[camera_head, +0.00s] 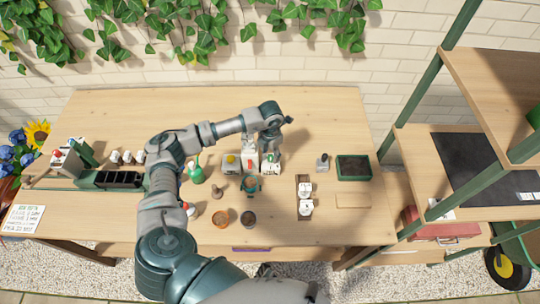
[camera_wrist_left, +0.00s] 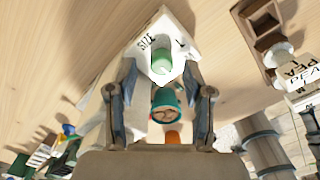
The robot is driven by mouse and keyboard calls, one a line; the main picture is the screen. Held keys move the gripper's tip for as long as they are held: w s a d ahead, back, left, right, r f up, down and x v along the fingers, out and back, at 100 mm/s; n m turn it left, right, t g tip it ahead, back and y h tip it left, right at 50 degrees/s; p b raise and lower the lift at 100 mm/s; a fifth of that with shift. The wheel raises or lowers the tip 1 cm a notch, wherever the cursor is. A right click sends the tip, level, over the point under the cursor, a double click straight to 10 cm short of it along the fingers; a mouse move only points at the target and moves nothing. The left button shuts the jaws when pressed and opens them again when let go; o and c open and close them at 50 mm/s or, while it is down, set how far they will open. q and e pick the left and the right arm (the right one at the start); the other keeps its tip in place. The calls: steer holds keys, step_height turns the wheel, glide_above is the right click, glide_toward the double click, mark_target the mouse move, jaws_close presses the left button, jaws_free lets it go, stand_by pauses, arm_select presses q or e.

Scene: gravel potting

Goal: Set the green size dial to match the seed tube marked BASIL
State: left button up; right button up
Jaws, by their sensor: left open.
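The green size dial (camera_wrist_left: 161,58) is on the face of a white box (camera_wrist_left: 170,28) marked SIZE in the left wrist view. My left gripper (camera_wrist_left: 160,68) is open, with one finger on each side of the dial; I cannot tell whether they touch it. In the head view my left gripper (camera_head: 270,145) points down over the row of white boxes, and my arm partly hides the dial's box. White-labelled seed tubes (camera_head: 305,207) stand in a small wooden holder to the right. One label reads PEA (camera_wrist_left: 303,72) in the wrist view; I cannot make out BASIL. My right gripper is not in view.
A teal-rimmed cup (camera_head: 250,184) stands in front of the boxes, with two round pots (camera_head: 221,217) nearer the front edge. A green spray bottle (camera_head: 196,173) is to the left. A dark tray (camera_head: 353,167) lies right. A written card (camera_head: 23,219) is far left.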

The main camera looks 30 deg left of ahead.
mark_target(270, 157)
arm_select(q)
step_height(270, 157, up, 10)
stand_by(0.3)
steer(key=shift+s+a, duration=0.1)
stand_by(0.3)
